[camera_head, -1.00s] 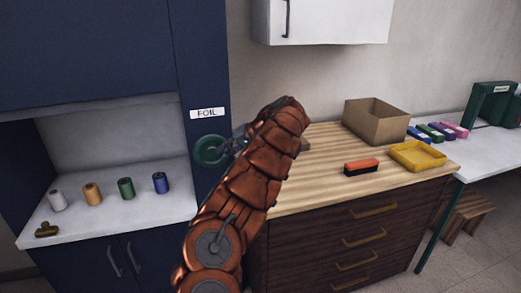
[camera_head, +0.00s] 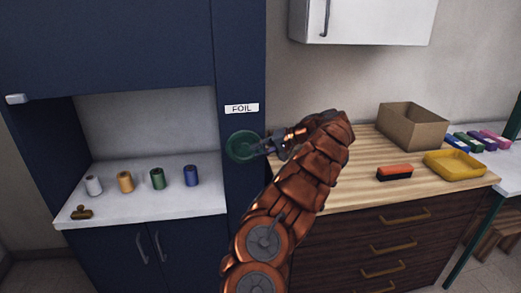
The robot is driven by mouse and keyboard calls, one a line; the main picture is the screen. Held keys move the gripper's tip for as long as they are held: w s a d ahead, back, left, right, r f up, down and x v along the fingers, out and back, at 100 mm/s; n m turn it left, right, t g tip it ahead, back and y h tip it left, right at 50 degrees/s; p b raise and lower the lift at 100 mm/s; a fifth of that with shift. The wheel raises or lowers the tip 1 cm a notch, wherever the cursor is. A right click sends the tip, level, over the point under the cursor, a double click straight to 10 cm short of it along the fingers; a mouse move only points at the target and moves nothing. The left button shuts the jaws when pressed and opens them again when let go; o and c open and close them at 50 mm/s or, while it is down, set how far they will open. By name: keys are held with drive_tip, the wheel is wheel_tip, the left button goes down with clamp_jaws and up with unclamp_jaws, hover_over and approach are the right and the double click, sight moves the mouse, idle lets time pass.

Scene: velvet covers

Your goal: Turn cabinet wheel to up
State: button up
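The cabinet wheel (camera_head: 241,147) is a round green wheel on the narrow blue panel of the cabinet, just below a white label reading FOIL (camera_head: 241,108). My gripper (camera_head: 266,147) is at the right side of the wheel, at the end of my copper-coloured arm. Its fingers overlap or touch the wheel's right rim. The fingers are small and dark here, so I cannot tell whether they are closed on the rim. The wheel's turn position is not readable.
The blue cabinet (camera_head: 110,50) has a white shelf (camera_head: 130,210) with several thread spools and a brass clip (camera_head: 81,212). To the right, a wooden counter (camera_head: 375,150) holds a cardboard box (camera_head: 412,127), an orange-black brush (camera_head: 395,173) and a yellow tray (camera_head: 455,170). A white cupboard (camera_head: 365,22) hangs above.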

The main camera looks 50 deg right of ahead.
drive_tip(key=o, duration=0.4)
drive_tip(key=shift+c, duration=0.2)
drive_tip(key=shift+d+r, duration=0.1)
drive_tip(key=v, duration=1.2)
idle(0.4)
